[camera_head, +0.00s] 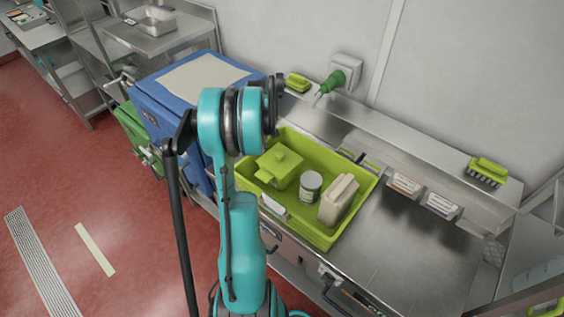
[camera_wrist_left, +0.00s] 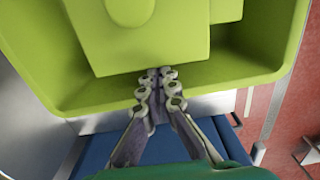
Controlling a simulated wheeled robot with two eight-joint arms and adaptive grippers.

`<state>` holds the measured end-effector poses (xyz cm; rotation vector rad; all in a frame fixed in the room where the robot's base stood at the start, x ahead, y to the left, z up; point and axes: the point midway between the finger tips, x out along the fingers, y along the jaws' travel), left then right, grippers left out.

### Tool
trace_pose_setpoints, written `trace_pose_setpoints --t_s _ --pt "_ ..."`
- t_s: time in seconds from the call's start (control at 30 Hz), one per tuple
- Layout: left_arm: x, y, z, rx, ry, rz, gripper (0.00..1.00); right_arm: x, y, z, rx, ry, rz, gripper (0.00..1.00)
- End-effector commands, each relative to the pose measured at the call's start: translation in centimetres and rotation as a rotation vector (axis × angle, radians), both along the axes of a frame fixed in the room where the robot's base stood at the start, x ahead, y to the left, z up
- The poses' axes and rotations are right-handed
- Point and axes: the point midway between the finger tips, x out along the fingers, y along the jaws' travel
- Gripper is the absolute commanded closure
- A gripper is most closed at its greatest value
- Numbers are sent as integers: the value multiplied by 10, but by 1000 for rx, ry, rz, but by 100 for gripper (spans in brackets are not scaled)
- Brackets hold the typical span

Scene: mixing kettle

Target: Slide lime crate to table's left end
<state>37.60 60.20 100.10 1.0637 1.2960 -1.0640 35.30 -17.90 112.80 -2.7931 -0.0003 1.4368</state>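The lime crate (camera_head: 322,238) sits on the steel table (camera_head: 415,245), near its left end beside the blue cart. It holds a lime jug (camera_head: 281,168), a can (camera_head: 311,186) and a beige bottle (camera_head: 339,199). My left arm hides the crate's left end and most of my left gripper in the head view. In the left wrist view my left gripper (camera_wrist_left: 160,76) has its fingertips together, reaching over the crate's near wall (camera_wrist_left: 92,98), close to the lime jug (camera_wrist_left: 150,45). Whether they touch the wall is unclear. My right gripper is not in view.
A blue cart (camera_head: 158,105) with a pale top adjoins the table's left end. The table right of the crate is bare.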

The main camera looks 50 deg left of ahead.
Motion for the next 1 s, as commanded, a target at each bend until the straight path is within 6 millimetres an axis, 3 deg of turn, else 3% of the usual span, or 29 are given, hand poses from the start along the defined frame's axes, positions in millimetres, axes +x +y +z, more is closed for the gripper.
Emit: trace_pose_setpoints --t_s 0.03,0.3,0.5,1.0 --pt "-4 18 -1 3 1 6 100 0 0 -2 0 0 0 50" --pt "-20 96 0 3 1 5 100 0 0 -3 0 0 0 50" --pt "-27 134 0 2 0 2 100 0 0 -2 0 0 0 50" --pt "-28 140 1 2 0 0 100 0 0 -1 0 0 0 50"
